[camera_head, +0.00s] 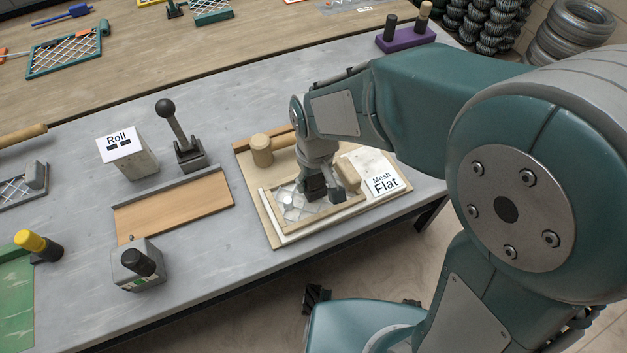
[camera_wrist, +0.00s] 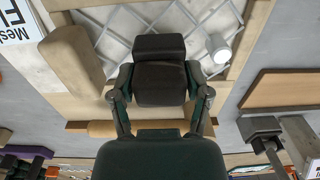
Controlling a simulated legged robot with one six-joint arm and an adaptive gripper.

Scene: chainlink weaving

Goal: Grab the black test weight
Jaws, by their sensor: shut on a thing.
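The black test weight (camera_wrist: 160,48) is a dark block with a stepped shape. It sits between the two fingers of my gripper (camera_wrist: 160,88), which are shut on it. In the head view my gripper (camera_head: 316,180) points down over the wire mesh (camera_head: 293,207) in a wooden frame, with the dark weight (camera_head: 314,188) at its tip. The weight is low over the mesh; I cannot tell whether it touches it. The mesh also shows behind the weight in the wrist view (camera_wrist: 200,18).
A wooden block (camera_head: 347,177), a mallet (camera_head: 262,151) and a "Mesh Flat" card (camera_head: 378,172) lie close by. A "Roll" block (camera_head: 128,153), a ball-topped lever (camera_head: 177,125) and a grey block with a black knob (camera_head: 138,266) stand to the left.

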